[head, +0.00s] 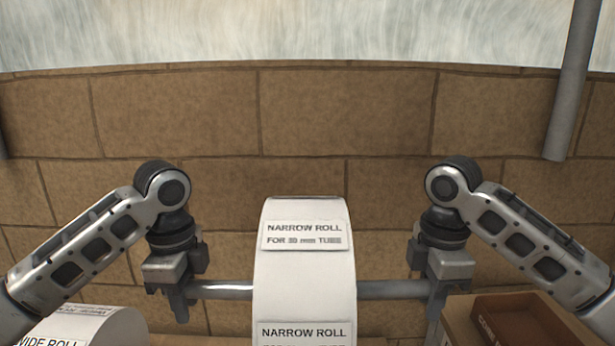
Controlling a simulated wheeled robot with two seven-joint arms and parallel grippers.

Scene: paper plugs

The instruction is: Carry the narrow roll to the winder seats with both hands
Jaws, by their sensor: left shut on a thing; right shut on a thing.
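The narrow roll (304,268) is a white paper roll with labels reading "NARROW ROLL FOR 39 mm TUBE" or similar. It is in the lower middle of the head view, on a grey metal bar (227,291) that sticks out on both sides. My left gripper (182,303) is shut on the bar's left end. My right gripper (436,300) is shut on its right end. The bar looks about level. The roll's lower part is cut off by the frame. I see no winder seats in this view.
A white wide roll (105,326) lies at the lower left. A brown open box (520,325) sits at the lower right on a lighter brown surface. A stone block wall (340,110) stands behind, with a grey pole (570,85) at the upper right.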

